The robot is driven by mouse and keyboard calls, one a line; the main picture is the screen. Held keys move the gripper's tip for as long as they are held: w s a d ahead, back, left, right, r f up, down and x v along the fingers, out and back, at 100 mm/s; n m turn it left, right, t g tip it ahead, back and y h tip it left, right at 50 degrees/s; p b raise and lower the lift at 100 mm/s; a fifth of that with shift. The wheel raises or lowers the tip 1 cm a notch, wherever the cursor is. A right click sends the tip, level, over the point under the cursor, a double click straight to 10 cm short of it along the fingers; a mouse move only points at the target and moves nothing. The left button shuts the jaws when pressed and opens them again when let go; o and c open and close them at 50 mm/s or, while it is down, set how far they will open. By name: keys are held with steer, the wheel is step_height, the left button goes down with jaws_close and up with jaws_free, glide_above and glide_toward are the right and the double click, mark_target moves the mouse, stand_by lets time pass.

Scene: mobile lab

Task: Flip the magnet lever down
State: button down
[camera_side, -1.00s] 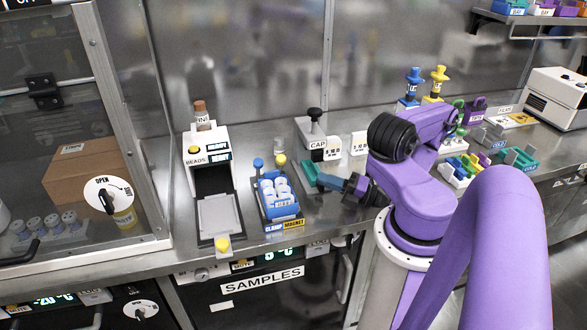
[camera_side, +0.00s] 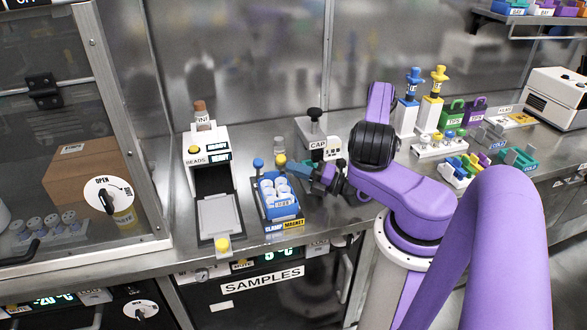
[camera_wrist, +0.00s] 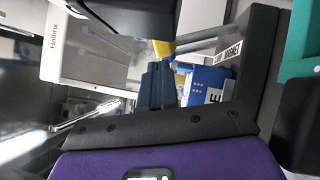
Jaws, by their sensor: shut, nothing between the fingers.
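The magnet lever's yellow knob (camera_side: 280,160) stands raised at the back right of the blue rack (camera_side: 285,211), beside a blue knob (camera_side: 258,163). My gripper (camera_side: 303,171) is shut and empty, low over the bench just right of the yellow knob. In the wrist view the closed dark fingers (camera_wrist: 160,75) point at the yellow lever (camera_wrist: 163,48), which shows just past their tips. Whether they touch it I cannot tell. The MAGNET label (camera_side: 293,223) is on the rack's front edge.
White-capped tubes (camera_side: 272,190) fill the rack. The BEADS device (camera_side: 207,150) stands to its left. The CAP stand (camera_side: 312,135) is close behind my gripper. A teal thing (camera_wrist: 303,40) borders the right of the wrist view. Bare bench lies right of the rack.

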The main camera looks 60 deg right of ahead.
steer(key=shift+w+r, duration=0.1)
steer(key=shift+w, duration=0.3)
steer(key=shift+w+d+r+m+g, duration=0.3)
steer(key=shift+w+d+r+m, duration=0.4)
steer(key=shift+w+d+r, duration=0.15)
steer(key=shift+s+h, duration=0.15)
steer(key=shift+h, duration=0.25)
steer(key=s+d, duration=0.1)
steer(key=s, duration=0.8)
steer(key=shift+s+d+f, duration=0.15)
steer(key=shift+s+d, duration=0.05)
steer(key=shift+s, duration=0.15)
